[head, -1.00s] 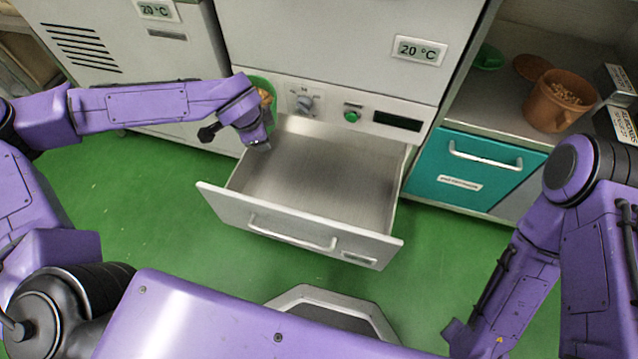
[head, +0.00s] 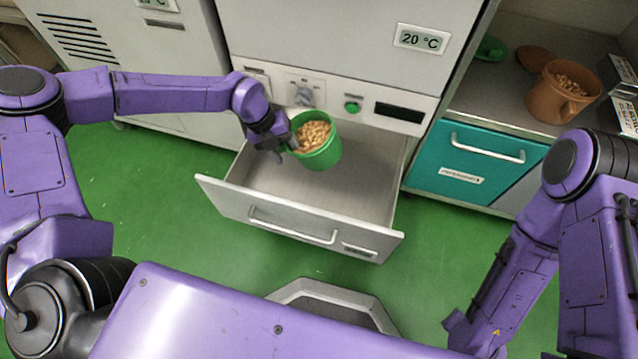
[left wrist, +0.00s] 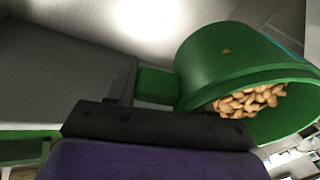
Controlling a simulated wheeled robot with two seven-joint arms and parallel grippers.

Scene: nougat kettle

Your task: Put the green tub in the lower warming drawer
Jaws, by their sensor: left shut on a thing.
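The green tub (head: 322,155), full of tan nuts, is over the open lower warming drawer (head: 285,215) in the head view. My left gripper (head: 286,146) is shut on the tub at its left side. In the left wrist view the tub (left wrist: 215,65) is tilted in the picture, with its nuts showing at the mouth and a green handle block at the gripper. The drawer is pulled out, and its visible floor is bare. The tub's underside is hidden, so I cannot tell its height above the floor. My right gripper is not clearly in view; only my right arm shows.
A control panel with a knob (head: 303,95) and a green button (head: 352,107) sits just behind the tub. A teal drawer (head: 470,165) is shut at the right. Above it, a brown pot (head: 560,95) of nuts and a green lid (head: 490,48) rest on the counter.

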